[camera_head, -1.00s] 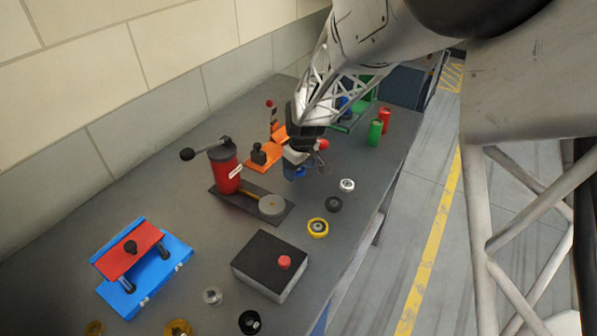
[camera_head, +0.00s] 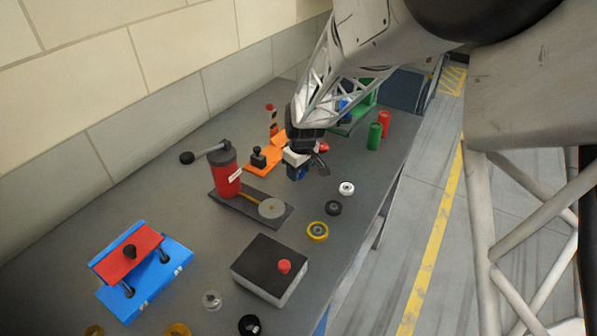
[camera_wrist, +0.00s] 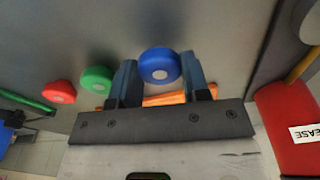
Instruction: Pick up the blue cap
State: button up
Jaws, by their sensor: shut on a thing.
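The blue cap (camera_wrist: 160,66) is round with a pale centre. In the wrist view it sits between the two blue-grey fingers of my gripper (camera_wrist: 161,82). My gripper is shut on it. In the head view my gripper (camera_head: 298,172) is low over the table, right of the orange fixture, and the cap cannot be made out clearly there.
A red hand press (camera_head: 227,178) stands left of my gripper, and an orange fixture (camera_head: 262,163) is close beside it. Green (camera_head: 374,136) and red (camera_head: 384,120) cylinders stand behind right.

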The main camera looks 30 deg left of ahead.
notch_tip(320, 180, up, 3)
jog(key=shift+f, duration=0.15)
jog(key=shift+s+d+r, duration=0.2)
jog(key=shift+r, duration=0.05)
jog(key=s+d, duration=0.3)
jog(key=s+d+r, duration=0.1)
jog(key=s+d, duration=0.7)
jog(key=shift+r, duration=0.15)
jog(key=shift+w+a, duration=0.1)
jog(key=shift+w, duration=0.05)
dwell(0.4)
jog(key=shift+w+a+r, duration=1.85)
jog(key=shift+w+a, duration=0.2)
jog(key=shift+w, duration=5.55)
jog(key=shift+w+a+r, duration=1.8)
jog(key=shift+w+a, duration=0.2)
jog(key=shift+w, duration=5.55)
jog(key=shift+w+a+r, duration=1.85)
jog(key=shift+w+a, duration=0.2)
jog(key=shift+w, duration=5.55)
